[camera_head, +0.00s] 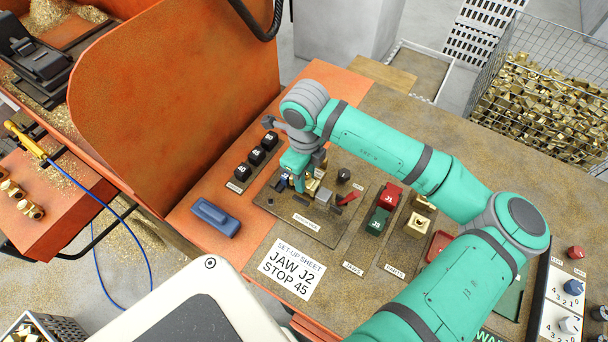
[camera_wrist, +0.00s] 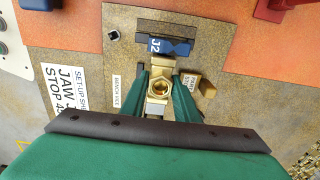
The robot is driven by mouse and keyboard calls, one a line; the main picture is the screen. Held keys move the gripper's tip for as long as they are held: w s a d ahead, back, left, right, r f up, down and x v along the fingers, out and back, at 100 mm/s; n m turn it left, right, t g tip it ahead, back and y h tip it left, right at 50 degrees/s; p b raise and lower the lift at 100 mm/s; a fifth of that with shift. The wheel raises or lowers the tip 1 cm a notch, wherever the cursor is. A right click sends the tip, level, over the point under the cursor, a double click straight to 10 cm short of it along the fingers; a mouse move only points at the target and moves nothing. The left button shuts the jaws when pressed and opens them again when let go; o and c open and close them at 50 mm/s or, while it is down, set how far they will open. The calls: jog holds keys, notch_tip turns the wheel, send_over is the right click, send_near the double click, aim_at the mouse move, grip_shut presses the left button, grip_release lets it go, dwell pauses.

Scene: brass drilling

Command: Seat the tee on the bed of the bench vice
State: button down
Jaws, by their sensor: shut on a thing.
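My gripper (camera_wrist: 160,92) is shut on the brass tee (camera_wrist: 161,84), with a green finger on each side of it in the wrist view. The tee's round opening faces the camera. In the head view my gripper (camera_head: 301,178) is over the bench vice (camera_head: 323,195), and my arm partly hides the spot. A blue jaw marked J2 (camera_wrist: 168,47) stands just beyond the tee in the wrist view. The vice bed is mostly hidden under the tee and fingers, so I cannot tell whether the tee touches it.
A red handle (camera_head: 347,198) and black knob (camera_head: 343,175) stand close right of my gripper. The set-up sheet (camera_head: 292,268) lies in front.

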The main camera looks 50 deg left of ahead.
jog(key=shift+s+a+f, duration=0.1)
jog(key=shift+f, duration=0.15)
dwell(0.5)
jog(key=shift+f, duration=0.35)
jog(key=shift+f, duration=0.1)
dwell(0.5)
jog(key=c, duration=1.6)
grip_release()
jog(key=o, duration=0.7)
